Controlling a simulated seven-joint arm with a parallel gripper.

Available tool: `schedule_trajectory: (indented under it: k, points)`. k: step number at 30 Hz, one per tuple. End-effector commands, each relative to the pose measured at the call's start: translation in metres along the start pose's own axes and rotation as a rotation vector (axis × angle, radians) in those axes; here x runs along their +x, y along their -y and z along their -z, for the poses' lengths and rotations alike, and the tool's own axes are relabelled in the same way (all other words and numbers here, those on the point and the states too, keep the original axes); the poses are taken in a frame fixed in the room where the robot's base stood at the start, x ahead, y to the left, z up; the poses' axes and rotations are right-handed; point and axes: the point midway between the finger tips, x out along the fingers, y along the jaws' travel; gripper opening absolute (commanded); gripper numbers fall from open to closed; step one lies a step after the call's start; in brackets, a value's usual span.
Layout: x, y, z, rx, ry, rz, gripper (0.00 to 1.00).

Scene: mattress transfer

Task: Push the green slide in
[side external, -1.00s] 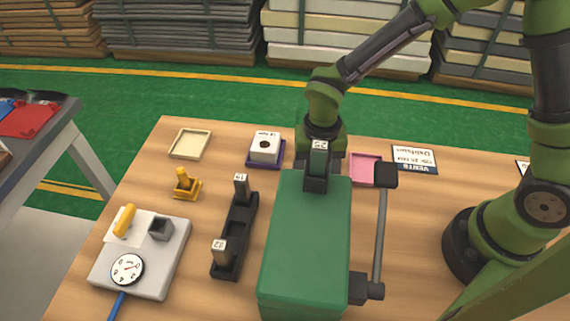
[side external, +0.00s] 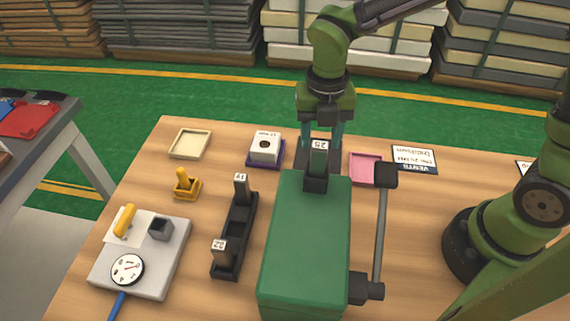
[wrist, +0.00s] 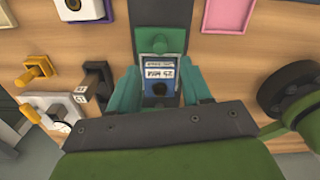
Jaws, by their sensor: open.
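The green slide looks like the round-ended green piece (wrist: 163,42) on the dark track (wrist: 160,14) in the wrist view; I cannot see how far it sits out. In the side view it is hidden behind the block marked 25 (side external: 318,158).
A lever (side external: 380,235) stands along the machine's right side. A pink tray (side external: 365,168) lies right of the gripper, a white box (side external: 265,148) on a purple base left. A black rack (side external: 235,235) with marked blocks and a dial scale (side external: 140,258) lie further left.

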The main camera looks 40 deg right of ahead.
Motion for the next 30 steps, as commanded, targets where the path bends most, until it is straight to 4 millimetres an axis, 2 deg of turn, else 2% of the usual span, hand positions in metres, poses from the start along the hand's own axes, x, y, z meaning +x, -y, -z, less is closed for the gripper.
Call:
schedule_trajectory:
  k: [1,6,12,24,26,30]
  points:
    - [-0.014,-0.001,-0.001,0.001,0.005,-0.005,0.48]
    - [-0.048,-0.001,0.000,0.000,0.003,-0.004,0.48]
    - [-0.070,0.000,0.000,-0.001,0.002,-0.002,0.48]
    - [-0.073,0.001,-0.001,0.002,-0.001,0.001,0.48]
    - [-0.069,0.003,-0.006,0.019,-0.011,0.007,0.48]
    - [-0.051,0.004,-0.036,0.081,-0.109,0.022,0.48]
